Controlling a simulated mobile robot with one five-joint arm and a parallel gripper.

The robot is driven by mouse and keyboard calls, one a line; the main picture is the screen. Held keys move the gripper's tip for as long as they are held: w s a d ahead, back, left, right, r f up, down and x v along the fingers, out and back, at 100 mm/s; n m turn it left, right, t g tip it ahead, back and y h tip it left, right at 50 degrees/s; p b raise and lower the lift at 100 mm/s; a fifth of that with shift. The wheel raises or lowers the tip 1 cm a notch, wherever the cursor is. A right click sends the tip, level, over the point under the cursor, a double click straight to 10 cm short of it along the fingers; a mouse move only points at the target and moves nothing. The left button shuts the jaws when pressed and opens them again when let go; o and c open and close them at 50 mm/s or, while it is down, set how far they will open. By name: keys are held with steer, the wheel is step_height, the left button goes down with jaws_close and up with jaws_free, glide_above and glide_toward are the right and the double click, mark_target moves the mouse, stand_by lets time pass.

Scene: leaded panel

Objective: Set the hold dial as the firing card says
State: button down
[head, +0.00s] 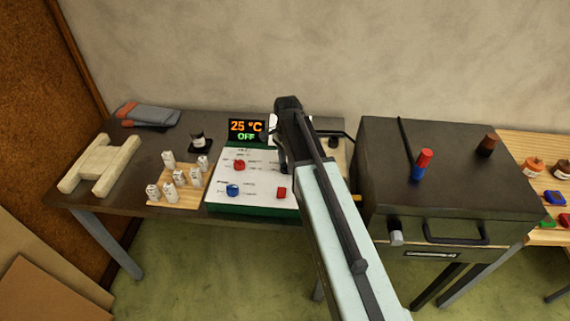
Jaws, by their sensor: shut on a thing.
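The control panel (262,208) is a white-faced, green-edged box on the dark bench. Its display (246,130) reads 25 °C in orange and OFF in green. A red knob (239,165), a blue knob (233,190) and a red switch-like block (281,193) show on its face. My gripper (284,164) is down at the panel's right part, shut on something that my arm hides. I cannot tell which dial that is. A white sheet (273,123) behind my gripper may be the firing card; no writing on it is readable. The panel markings are too small to read.
A dark kiln-like box (455,165) with a front handle stands close right of my arm, a red and blue cylinder (422,165) on top.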

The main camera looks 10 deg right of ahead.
steer(key=m, duration=0.4)
steer(key=shift+w+a, duration=0.1)
steer(key=shift+w, duration=0.05)
steer(key=shift+m, duration=2.2)
steer(key=c, duration=0.9)
jaws_free()
steer(key=shift+r, duration=0.1)
